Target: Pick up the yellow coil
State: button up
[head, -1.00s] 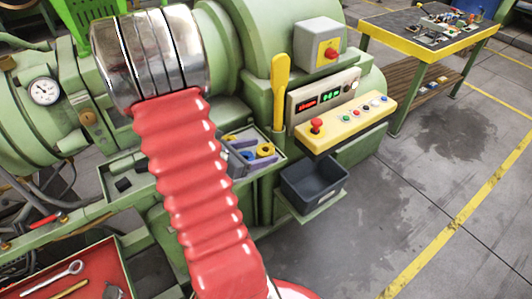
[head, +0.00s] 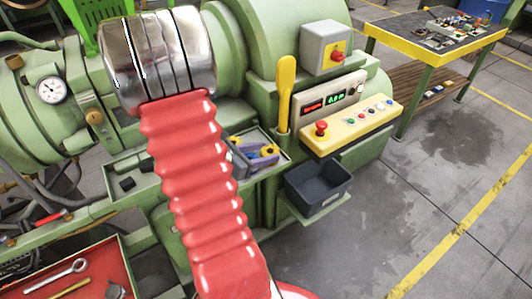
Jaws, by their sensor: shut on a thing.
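The yellow coil (head: 268,151) shows small at the parts tray on the green machine, right of the red ribbed sleeve. My gripper (head: 260,157) shows as a small grey-purple shape at the coil, mostly hidden behind the sleeve. It is shut on the yellow coil. The fingertips are too small to make out clearly. I cannot tell whether the coil touches the tray or is lifted.
The red ribbed sleeve (head: 195,190) covers much of the centre. A dark open bin (head: 318,187) stands right of the tray. A yellow lever (head: 286,90) and a control panel (head: 350,127) are behind. Open floor (head: 400,200) lies to the right.

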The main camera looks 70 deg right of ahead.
aim_at(264, 154)
notch_tip(264, 154, up, 10)
dwell(0.6)
jog(key=shift+f, duration=0.1)
dwell(0.4)
